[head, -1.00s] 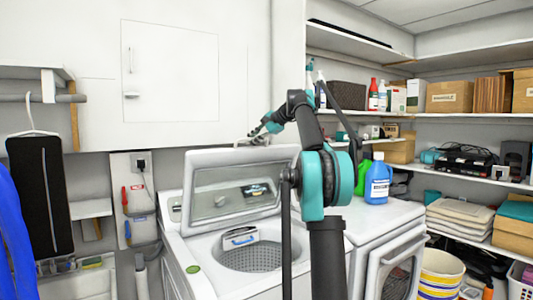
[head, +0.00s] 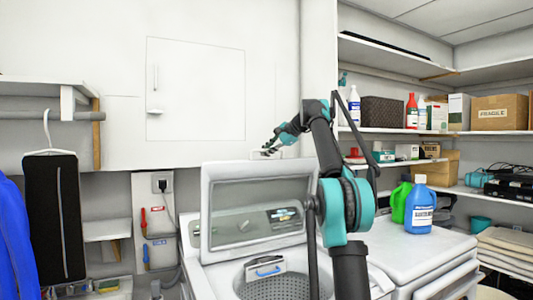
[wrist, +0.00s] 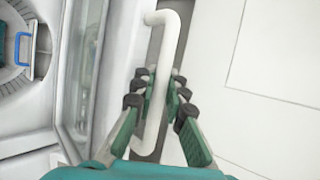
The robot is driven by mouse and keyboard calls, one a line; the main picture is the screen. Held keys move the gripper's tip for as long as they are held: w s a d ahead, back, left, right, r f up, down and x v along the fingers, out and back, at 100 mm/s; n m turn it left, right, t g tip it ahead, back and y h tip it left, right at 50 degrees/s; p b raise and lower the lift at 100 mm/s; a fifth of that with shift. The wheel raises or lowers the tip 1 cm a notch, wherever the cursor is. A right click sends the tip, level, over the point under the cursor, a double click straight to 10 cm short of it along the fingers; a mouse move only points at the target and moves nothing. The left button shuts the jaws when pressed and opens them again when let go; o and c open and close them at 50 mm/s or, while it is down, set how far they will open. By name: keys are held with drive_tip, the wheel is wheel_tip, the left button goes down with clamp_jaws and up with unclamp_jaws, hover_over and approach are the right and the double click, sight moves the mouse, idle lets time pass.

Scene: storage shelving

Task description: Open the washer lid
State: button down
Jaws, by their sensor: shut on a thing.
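The washer lid (head: 207,215) is a white frame around a window, and it stands raised and steep at the back of the white washer. The open drum (head: 285,286) shows below it, and its edge also shows in the wrist view (wrist: 28,72). My gripper (head: 268,148) is at the lid's top edge in the head view. In the wrist view my gripper (wrist: 158,88) has its fingers on both sides of the white lid handle (wrist: 157,110) and is shut on it. The handle is small and partly hidden by my gripper in the head view.
The white wall with a panel (head: 195,90) is close behind the lid. A blue bottle (head: 419,208) and a green bottle (head: 399,203) stand on the machine to the right. Loaded shelves are at the right, and a hanging black garment (head: 50,215) is at the left.

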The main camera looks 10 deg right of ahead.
drive_tip(key=c, duration=1.8)
unclamp_jaws()
drive_tip(key=shift+d+r, duration=0.1)
drive_tip(key=shift+d, duration=0.05)
drive_tip(key=shift+c, duration=0.2)
drive_tip(key=v, duration=1.2)
